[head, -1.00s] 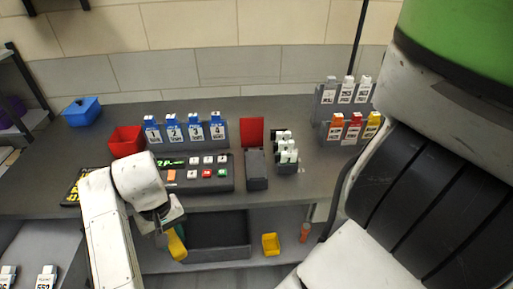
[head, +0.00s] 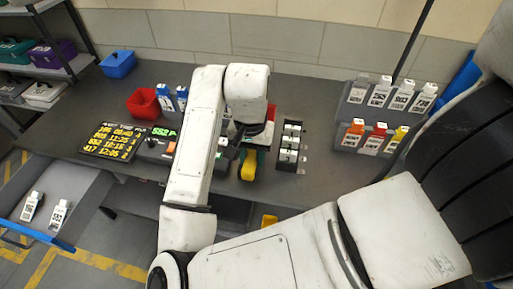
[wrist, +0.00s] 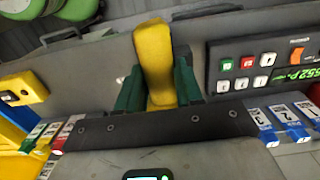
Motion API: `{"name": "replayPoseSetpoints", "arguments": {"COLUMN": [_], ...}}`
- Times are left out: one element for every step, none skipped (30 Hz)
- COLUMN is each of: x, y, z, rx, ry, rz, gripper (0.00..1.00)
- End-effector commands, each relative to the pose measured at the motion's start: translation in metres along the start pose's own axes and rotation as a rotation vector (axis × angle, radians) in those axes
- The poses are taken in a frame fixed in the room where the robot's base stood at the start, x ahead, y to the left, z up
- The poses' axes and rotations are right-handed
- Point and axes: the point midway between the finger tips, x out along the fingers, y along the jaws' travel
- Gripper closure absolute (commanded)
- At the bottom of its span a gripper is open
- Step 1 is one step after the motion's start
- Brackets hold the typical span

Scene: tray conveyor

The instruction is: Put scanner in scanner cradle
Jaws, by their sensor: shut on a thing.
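The yellow scanner (head: 248,165) hangs in my gripper (head: 249,158) above the front part of the grey bench. In the wrist view the scanner (wrist: 155,60) is clamped between the two green fingers of my gripper (wrist: 158,88), with its rounded yellow end showing past them. A red upright panel with a dark box, which may be the scanner cradle, stands behind my gripper. Only slivers of red show around my wrist in the head view, so its opening is hidden. I cannot tell whether the scanner touches it.
A dark rack of white-topped vials (head: 290,145) stands just right of my gripper. The button console (head: 155,148) is to the left, partly behind my arm. A red bin (head: 143,103) and blue bin (head: 118,63) sit further left. Bottle racks (head: 375,125) stand at right.

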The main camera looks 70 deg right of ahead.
Motion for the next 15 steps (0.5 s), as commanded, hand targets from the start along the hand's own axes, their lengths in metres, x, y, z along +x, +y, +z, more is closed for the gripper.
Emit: {"name": "replayPoseSetpoints", "arguments": {"x": [0.004,0.007,0.012,0.015,0.018,0.022,0.025,0.028,0.033,0.042,0.049,0.056,0.057,0.06,0.066], "y": [-0.001,-0.002,-0.004,-0.005,-0.006,-0.009,-0.01,-0.012,-0.013,-0.014,-0.015,-0.016,-0.019,-0.02,-0.021], "z": [-0.013,-0.019,-0.028,-0.035,-0.041,-0.05,-0.056,-0.061,-0.069,-0.073,-0.077,-0.083,-0.086,-0.09,-0.094], "rx": [0.001,0.001,0.001,0.001,0.002,0.001,0.001,0.001,0.002,-0.001,-0.001,-0.001,-0.001,-0.001,-0.001], "ry": [0.001,0.002,0.001,0.002,0.001,0.0,0.002,0.001,-0.001,0.001,0.001,0.0,-0.002,-0.002,-0.002], "rz": [0.006,0.007,0.007,0.006,0.007,0.007,0.006,0.006,0.007,0.008,0.008,0.008,0.006,0.004,0.003], "gripper": [1.0,1.0,1.0,1.0,1.0,1.0,1.0,1.0,1.0,1.0,1.0,1.0,1.0,1.0,1.0]}}
